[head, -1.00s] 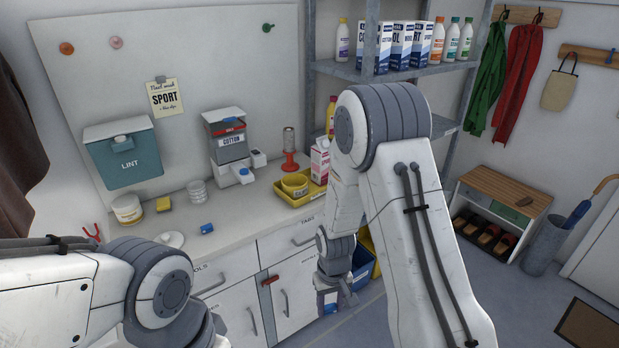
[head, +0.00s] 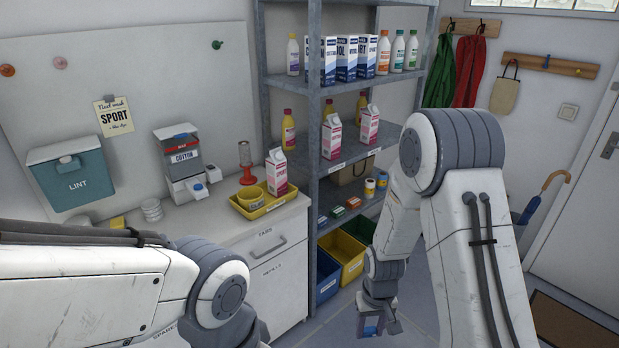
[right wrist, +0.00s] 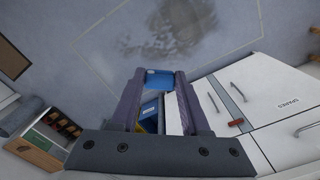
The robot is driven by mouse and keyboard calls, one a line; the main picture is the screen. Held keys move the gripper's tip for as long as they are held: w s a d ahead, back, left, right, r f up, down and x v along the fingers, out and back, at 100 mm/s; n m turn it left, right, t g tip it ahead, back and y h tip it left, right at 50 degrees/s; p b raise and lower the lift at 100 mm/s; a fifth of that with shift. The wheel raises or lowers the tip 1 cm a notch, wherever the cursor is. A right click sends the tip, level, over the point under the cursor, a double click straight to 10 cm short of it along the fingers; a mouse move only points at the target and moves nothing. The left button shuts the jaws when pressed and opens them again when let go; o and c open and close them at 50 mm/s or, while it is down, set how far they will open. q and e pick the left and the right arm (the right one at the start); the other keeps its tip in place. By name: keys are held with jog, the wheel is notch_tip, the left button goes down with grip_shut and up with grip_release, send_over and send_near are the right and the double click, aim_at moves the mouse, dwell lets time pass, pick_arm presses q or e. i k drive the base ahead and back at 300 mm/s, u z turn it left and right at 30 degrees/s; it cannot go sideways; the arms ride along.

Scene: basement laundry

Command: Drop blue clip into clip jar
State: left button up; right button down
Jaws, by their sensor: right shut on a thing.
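My right gripper (head: 376,328) hangs low over the floor, in front of the shelf and bins. In the right wrist view, its fingers (right wrist: 157,88) are shut on a small blue object (right wrist: 159,78) at the fingertips. It is too small to tell for sure that this is the blue clip. A small blue item (head: 546,62) also sits on the wall hook rail at the upper right.
The counter (head: 205,222) holds a yellow tray (head: 262,206) and a cotton dispenser (head: 184,170). A grey metal shelf (head: 305,100) with bottles and cartons stands beside it. Yellow and blue bins (head: 340,255) are underneath. The floor at the right is mostly clear.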

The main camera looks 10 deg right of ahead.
aim_at(257, 204)
jog(key=z, duration=0.55)
jog(key=i, duration=1.2)
jog(key=u, duration=0.25)
